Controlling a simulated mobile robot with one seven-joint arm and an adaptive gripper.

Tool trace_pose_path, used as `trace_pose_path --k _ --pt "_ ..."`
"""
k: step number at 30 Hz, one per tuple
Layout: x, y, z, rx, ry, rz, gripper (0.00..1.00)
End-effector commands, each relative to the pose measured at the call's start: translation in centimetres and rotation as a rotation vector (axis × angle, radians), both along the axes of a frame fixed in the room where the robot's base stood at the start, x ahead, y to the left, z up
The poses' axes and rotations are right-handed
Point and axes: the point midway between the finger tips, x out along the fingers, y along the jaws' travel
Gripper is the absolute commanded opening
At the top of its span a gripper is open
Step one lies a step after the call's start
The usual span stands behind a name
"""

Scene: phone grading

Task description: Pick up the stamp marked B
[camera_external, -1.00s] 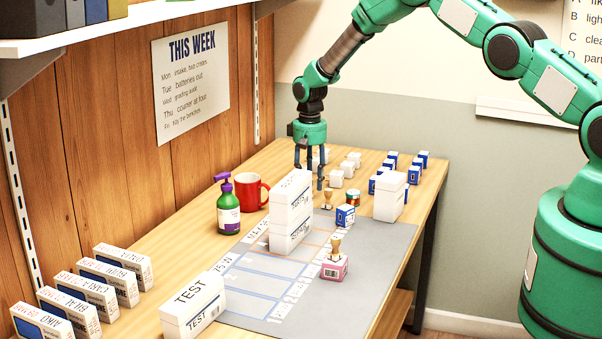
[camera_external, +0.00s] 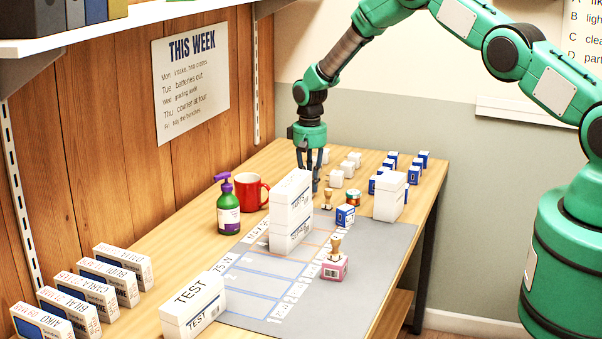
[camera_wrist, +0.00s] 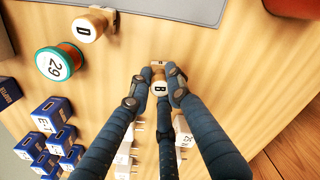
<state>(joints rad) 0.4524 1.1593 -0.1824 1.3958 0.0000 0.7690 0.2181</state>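The stamp marked B (camera_wrist: 160,88) stands in the middle of the wrist view, its wooden knob facing the camera. My gripper (camera_wrist: 159,76) has its dark fingers drawn in close around the knob, one on each side and a third below; they appear to touch it. In the external view my gripper (camera_external: 314,185) is low over the far part of the table, behind the tall white boxes. The stamp marked B cannot be made out there. A stamp marked D (camera_wrist: 84,30) stands apart at the upper left of the wrist view.
A round tin marked 29 (camera_wrist: 53,64) and several blue boxes (camera_wrist: 50,112) lie left of my gripper. Small white blocks (camera_wrist: 126,150) sit under the fingers. A red mug (camera_external: 251,190), tall white boxes (camera_external: 290,212) and a pink stamp (camera_external: 334,265) stand nearer the camera.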

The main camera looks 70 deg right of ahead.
Motion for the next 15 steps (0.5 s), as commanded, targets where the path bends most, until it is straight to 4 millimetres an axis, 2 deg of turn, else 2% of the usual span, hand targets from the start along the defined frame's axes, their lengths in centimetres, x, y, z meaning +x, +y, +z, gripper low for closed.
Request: trace_pose_path --k 9,15 --pt "0.0 0.0 0.1 0.000 0.000 0.000 0.00" --pt "0.1 0.0 1.2 0.000 -0.002 0.000 0.00"
